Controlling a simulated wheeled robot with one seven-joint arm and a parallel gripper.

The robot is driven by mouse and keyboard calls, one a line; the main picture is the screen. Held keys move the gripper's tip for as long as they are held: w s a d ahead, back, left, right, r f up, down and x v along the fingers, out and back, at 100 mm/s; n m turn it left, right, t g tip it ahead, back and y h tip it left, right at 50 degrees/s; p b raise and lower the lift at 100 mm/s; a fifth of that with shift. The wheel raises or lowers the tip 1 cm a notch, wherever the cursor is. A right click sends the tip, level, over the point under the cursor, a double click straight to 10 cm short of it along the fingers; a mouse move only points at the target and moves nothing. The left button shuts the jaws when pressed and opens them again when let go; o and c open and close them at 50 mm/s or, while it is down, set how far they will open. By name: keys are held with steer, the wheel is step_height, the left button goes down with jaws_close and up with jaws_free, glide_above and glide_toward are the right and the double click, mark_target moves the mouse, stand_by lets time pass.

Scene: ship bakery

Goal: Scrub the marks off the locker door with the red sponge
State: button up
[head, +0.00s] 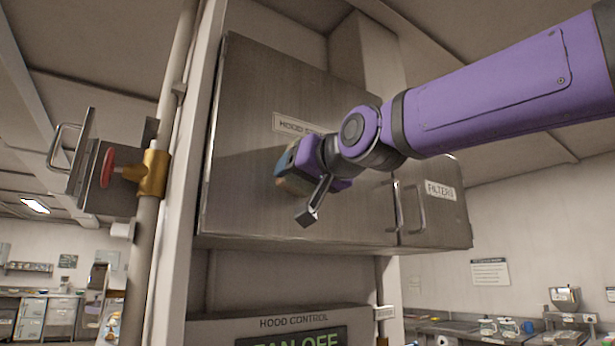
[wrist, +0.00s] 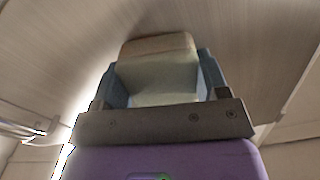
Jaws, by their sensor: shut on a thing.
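The locker door (head: 260,120) is a large brushed-steel panel with a label reading "HOOD ST…", partly hidden by my arm. It also fills the top of the wrist view (wrist: 250,45). My gripper (head: 290,168) is at the middle of the door, below the label. In the wrist view its blue fingers (wrist: 157,82) are shut on a pale beige block (wrist: 155,50), apparently the sponge, though it does not look red there. The block's far face is at or very near the door; I cannot tell if it touches. I make out no clear marks; the block and arm hide part of the door.
A smaller door labelled "FILTERS" (head: 440,195) with bar handles (head: 410,208) is to the right. A hood control panel (head: 285,325) is below. The air below the locker is mostly clear.

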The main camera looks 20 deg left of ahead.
steer(key=w+d, duration=0.7)
steer(key=w, duration=0.2)
steer(key=shift+d, duration=0.35)
stand_by(1.1)
steer(key=shift+s+a, duration=1.3)
steer(key=shift+s, duration=0.25)
steer(key=shift+s+a, duration=1.25)
steer(key=shift+s, duration=0.25)
steer(key=shift+s+a, duration=1.3)
steer(key=shift+s, duration=0.25)
steer(key=shift+s+d, duration=0.1)
steer(key=shift+v, duration=2.9)
steer(key=shift+d, duration=0.1)
